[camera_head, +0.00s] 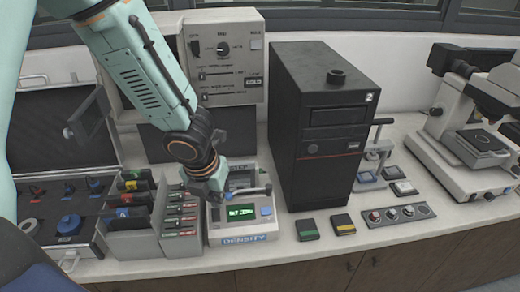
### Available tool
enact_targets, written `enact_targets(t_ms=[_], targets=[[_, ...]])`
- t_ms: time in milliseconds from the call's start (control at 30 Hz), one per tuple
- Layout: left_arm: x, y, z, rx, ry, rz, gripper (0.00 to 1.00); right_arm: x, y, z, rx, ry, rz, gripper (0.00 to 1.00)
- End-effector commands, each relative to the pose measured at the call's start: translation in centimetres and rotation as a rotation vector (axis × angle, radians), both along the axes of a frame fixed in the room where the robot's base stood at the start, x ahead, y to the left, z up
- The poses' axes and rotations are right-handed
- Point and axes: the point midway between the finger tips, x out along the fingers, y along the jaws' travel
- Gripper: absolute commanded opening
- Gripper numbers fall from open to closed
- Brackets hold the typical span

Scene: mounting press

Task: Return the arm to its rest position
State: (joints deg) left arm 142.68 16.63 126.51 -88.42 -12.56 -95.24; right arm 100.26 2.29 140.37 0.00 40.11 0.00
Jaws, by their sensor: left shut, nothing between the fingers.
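My left arm comes in from the upper left, its pale teal forearm slanting down to a dark wrist with an orange ring. My left gripper (214,188) is at the low end of the arm, in front of the control box. It is shut and empty. It appears just above the back of the light density unit (243,225), which has a green lit display; whether they touch cannot be told. The wrist hides part of the gripper. My right gripper is not in view.
A grey control box (225,30) stands behind the arm and a black tower (318,110) to its right. Left are a tray rack (145,245) and an open case (45,195), with a dark jointed piece (88,118) before its lid. A microscope (460,140) stands right.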

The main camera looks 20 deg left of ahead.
Motion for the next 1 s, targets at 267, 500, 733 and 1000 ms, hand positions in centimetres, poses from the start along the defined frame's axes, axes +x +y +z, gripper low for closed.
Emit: enact_targets(t_ms=[267,500,733,1000], targets=[[0.1,-0.7,0.0,-0.068,-0.010,0.132,0.00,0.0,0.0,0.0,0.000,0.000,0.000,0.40],[-0.5,-5.9,-0.4,-0.465,0.046,0.837,0.00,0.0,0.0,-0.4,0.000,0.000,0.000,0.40],[-2.5,-9.4,-7.5,-0.755,0.200,1.661,0.00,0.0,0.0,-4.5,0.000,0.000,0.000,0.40],[-6.7,-8.6,-19.1,-0.842,0.216,2.483,0.00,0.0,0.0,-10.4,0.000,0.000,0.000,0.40]])
